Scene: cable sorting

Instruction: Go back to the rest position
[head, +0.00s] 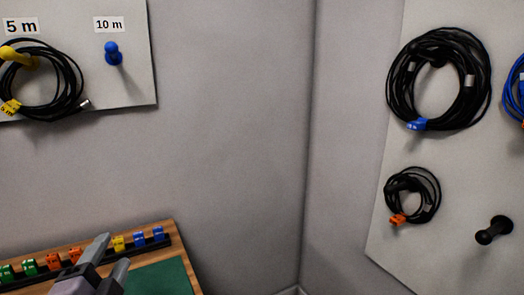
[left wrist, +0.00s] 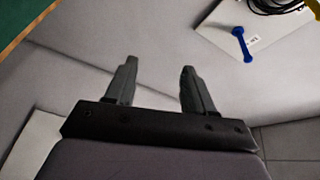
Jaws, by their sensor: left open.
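My left gripper (head: 108,264) shows at the lower left of the head view, in front of the wooden table. In the left wrist view its two fingers (left wrist: 155,82) are apart with nothing between them. A coiled black cable with a yellow tag (head: 60,100) hangs on the yellow peg (head: 18,54) under the "5 m" label. The blue peg (head: 113,55) under the "10 m" label is bare; a blue peg also shows in the left wrist view (left wrist: 242,45). My right gripper is in neither view.
The wooden table (head: 160,226) bears a green mat (head: 160,279) and a dark rack with several coloured clips (head: 118,243). On the right board (head: 385,225) hang a large black coil (head: 396,95), a small black coil (head: 413,180) and a blue cable (head: 511,95). A black peg (head: 492,230) is bare.

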